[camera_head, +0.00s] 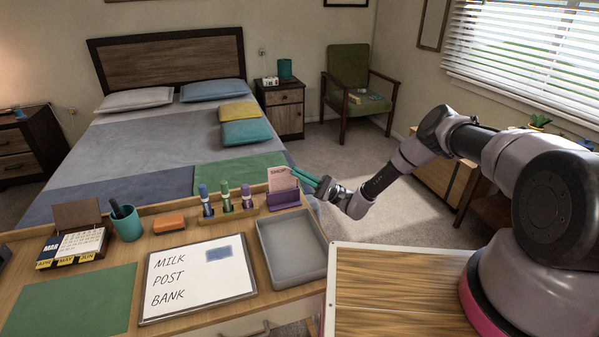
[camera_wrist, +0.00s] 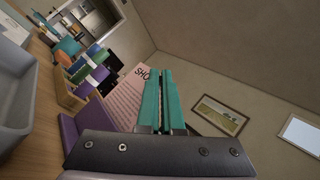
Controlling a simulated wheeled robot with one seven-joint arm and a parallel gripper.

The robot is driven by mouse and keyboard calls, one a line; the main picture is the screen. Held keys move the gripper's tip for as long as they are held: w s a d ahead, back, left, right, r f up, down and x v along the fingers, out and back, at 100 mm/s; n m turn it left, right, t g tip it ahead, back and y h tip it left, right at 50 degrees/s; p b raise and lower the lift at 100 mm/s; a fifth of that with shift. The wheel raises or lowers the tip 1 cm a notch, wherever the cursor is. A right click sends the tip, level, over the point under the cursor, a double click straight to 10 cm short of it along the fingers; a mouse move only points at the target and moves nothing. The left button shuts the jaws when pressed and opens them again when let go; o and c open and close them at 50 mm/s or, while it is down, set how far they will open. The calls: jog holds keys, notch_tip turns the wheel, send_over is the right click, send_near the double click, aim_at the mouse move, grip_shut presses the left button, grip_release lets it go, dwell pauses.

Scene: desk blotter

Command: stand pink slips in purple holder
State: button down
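A pink slip (camera_head: 280,179) with "SHOP" printed at its top is upright at the purple holder (camera_head: 285,200), at the desk's back right. Its lower edge is hidden behind the holder's front, and it looks seated there. In the wrist view the slip (camera_wrist: 124,92) is left of my fingers, which cover part of its print; the purple holder (camera_wrist: 72,139) is below it. My gripper (camera_head: 294,173) is at the slip's right edge, its teal fingers slightly apart with nothing clearly between them. Contact with the slip cannot be told. I see no other pink slip.
Several upright markers (camera_head: 226,195) stand in a wooden rack left of the holder. A grey tray (camera_head: 296,279) and a whiteboard (camera_head: 170,306) lie in front. A teal pen cup (camera_head: 128,225), an orange block (camera_head: 169,223) and a calendar (camera_head: 72,247) are farther left.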

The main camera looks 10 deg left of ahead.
jog(key=shift+f, duration=0.7)
jog(key=c, duration=1)
grip_release()
jog(key=v, duration=1)
jog(key=shift+d+f, duration=0.2)
jog(key=shift+d, duration=0.15)
